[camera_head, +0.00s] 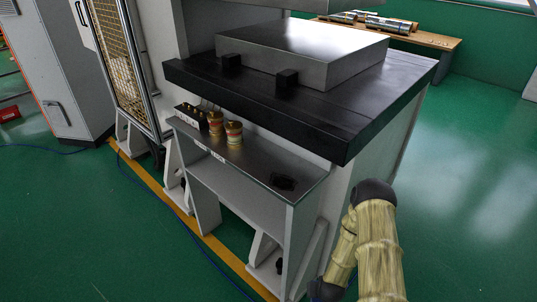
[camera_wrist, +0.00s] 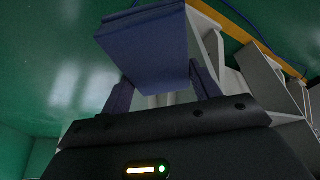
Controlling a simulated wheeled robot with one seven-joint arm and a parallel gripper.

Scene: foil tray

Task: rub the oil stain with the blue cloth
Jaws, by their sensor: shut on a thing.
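The oil stain (camera_head: 284,183) is a dark, irregular patch near the right end of the grey metal shelf (camera_head: 255,160) at the front of the machine, in the head view. The blue cloth (camera_wrist: 145,48) shows as a folded, dark blue block in the wrist view. My gripper (camera_wrist: 160,76) is shut on it, with one finger at each side. The cloth and gripper do not show in the head view, where only part of my arm stands right of the shelf. The stain cannot be made out in the wrist view.
Two brass-coloured cylinders (camera_head: 234,132) and a dark block with brass pieces (camera_head: 191,117) stand toward the shelf's left end. The black machine table (camera_head: 330,115) overhangs behind the shelf. Side panels and braces stand below. Green floor is open at right.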

